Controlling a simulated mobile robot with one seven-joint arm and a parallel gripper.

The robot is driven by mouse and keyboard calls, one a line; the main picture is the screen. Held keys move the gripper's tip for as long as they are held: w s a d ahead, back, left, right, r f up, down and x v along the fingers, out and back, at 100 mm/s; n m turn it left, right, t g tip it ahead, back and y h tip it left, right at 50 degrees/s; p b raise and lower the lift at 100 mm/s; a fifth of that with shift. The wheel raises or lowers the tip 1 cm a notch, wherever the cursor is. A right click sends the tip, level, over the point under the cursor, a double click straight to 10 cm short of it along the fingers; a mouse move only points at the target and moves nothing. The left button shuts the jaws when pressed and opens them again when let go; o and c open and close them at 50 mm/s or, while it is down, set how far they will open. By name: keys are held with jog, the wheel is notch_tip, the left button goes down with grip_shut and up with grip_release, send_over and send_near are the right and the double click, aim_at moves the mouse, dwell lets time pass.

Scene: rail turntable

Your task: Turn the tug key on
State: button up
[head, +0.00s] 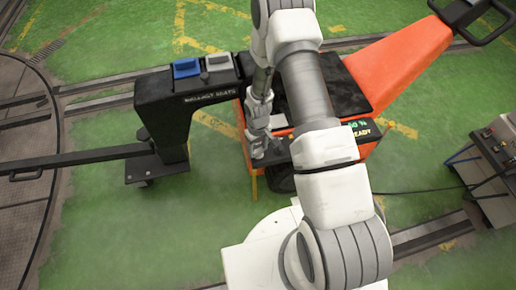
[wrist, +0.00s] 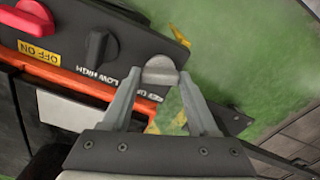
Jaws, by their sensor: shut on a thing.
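The orange tug (head: 398,68) stands at centre right in the head view, with its dark control panel partly behind my arm. In the wrist view the panel (wrist: 75,50) runs along the upper left. A grey rounded key head (wrist: 160,70) stands at its right end, beside partly covered white lettering. My gripper (wrist: 162,76) has its fingertips on either side of the key head and is shut on it. The key's lower part and slot are hidden. In the head view my gripper (head: 262,148) reaches down at the panel's left end; the key cannot be made out there.
The panel also carries a black knob (wrist: 101,45) marked LOW and HIGH, and a red switch (wrist: 30,16) by a yellow label. A black ballast-seats stand (head: 190,100) is left of the tug. A grey box (head: 490,160) stands far right.

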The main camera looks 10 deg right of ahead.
aim_at(258, 150)
jog(key=m, duration=0.3)
jog(key=shift+m, duration=0.6)
jog(key=o, duration=1.4)
notch_tip(258, 150, up, 18)
jog(key=p, duration=0.5)
jog(key=shift+f, duration=0.25)
